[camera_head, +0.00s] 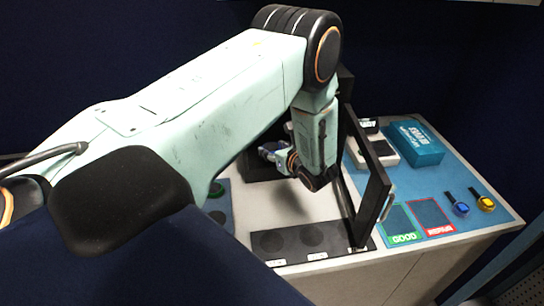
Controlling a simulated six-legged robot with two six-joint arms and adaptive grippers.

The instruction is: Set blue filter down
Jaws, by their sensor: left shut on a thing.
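My left arm comes in from the left and bends down over the white table (235,180). My left gripper (268,152) points left, low beside a dark box (262,170), and is partly hidden by the arm's own links. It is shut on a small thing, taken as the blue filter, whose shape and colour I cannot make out. My right gripper is not in view.
A black upright frame (372,165) stands right of my wrist. A black strip (268,242) with round spots lies in front.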

